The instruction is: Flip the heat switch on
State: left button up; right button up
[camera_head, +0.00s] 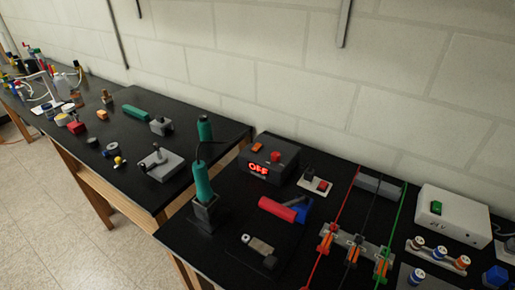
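A dark control box (270,165) stands at the back of the near black table, by the wall. Its front display (258,168) glows red and reads OFF. An orange rocker switch (258,147) and a red knob (276,157) sit on its top. A small light plate with a red rocker switch (322,186) lies just right of the box. No readable label shows which one is the heat switch. A green-handled iron (201,182) stands upright in a dark holder (206,213) left of the box. Neither of my grippers is in view.
A red cylinder (276,209) with a blue part lies in front of the box. Red, black and green wires run over a clamp bar (352,246) at the right. A white box with a green switch (436,208) stands farther right. Another black table with parts lies left.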

aim_at(258, 146)
jog(key=k, duration=0.5)
jog(key=u, duration=1.9)
jog(key=i, duration=2.45)
jog(key=z, duration=4.15)
